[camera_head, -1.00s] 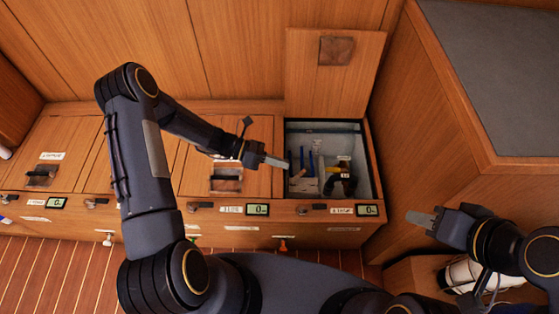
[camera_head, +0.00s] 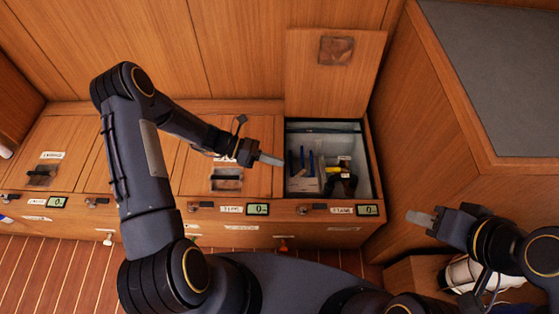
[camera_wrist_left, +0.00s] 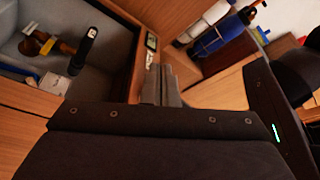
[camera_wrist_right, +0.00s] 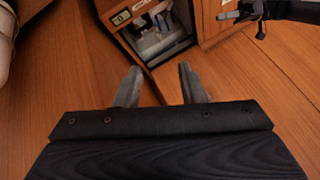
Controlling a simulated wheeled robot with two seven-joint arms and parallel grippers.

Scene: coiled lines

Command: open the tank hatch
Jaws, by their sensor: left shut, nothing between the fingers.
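The right-hand hatch lid (camera_head: 330,90) stands raised against the back panelling, with a square recessed pull near its top. Below it the compartment (camera_head: 361,184) is open and shows a pale interior with pipes and fittings. Another hatch lid (camera_head: 255,165), with a recessed pull, lies closed to its left. My left gripper (camera_head: 271,159) is shut and empty, above the boundary between the closed lid and the open compartment. Its closed fingers also show in the left wrist view (camera_wrist_left: 162,86). My right gripper (camera_head: 420,217) is open and empty, right of the locker front; its fingers are apart in the right wrist view (camera_wrist_right: 158,88).
Small displays (camera_head: 367,210) and latches (camera_head: 312,208) line the locker front, with small labels too blurred to read surely. A grey-topped wooden counter (camera_head: 500,70) stands at right. White and blue rolls (camera_wrist_left: 215,35) show in the left wrist view. The wooden floor (camera_head: 50,270) is at lower left.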

